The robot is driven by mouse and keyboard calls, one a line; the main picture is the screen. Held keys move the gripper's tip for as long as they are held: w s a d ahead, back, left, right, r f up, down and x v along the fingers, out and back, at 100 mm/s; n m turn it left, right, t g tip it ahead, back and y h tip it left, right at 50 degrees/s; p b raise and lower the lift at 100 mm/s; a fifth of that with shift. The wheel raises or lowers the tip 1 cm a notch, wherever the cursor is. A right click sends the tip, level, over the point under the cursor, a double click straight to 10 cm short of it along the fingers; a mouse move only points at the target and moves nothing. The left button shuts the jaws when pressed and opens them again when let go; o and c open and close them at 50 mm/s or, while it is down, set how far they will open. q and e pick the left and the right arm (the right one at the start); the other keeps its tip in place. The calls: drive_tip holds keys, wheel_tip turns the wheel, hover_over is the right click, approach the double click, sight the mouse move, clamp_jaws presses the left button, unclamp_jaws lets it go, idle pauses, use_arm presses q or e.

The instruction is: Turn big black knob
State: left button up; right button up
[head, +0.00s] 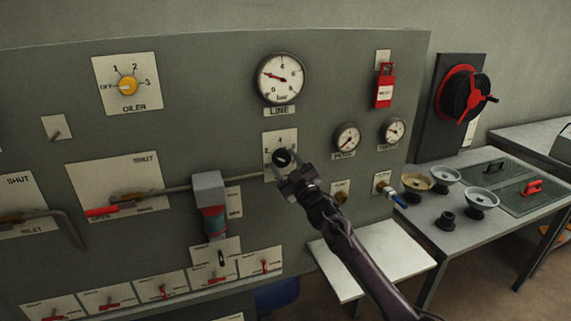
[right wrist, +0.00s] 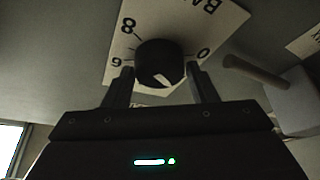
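The big black knob (head: 282,157) sits on a white numbered plate (head: 272,139) on the grey panel, below the LINE gauge. In the right wrist view the knob (right wrist: 158,63) is round and black with a white pointer mark, and the plate shows 8, 6 and 0. My right gripper (head: 283,166) is at the knob. In the right wrist view its two fingers (right wrist: 158,84) are apart, one on each side of the knob's lower part. A gap seems to show beside the fingers; I cannot tell whether they touch it. My left gripper is not in view.
A horizontal rod (head: 230,184) and a grey block (head: 208,187) lie left of the knob. The LINE gauge (head: 280,77) is above it, and two small gauges (head: 346,138) are to its right. A white shelf (head: 350,284) and a table with bowls (head: 445,176) stand lower right.

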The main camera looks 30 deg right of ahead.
drive_tip(key=c, duration=0.6)
drive_tip(key=shift+o, duration=0.2)
drive_tip(key=shift+f+m, duration=0.1)
drive_tip(key=shift+m, duration=0.2)
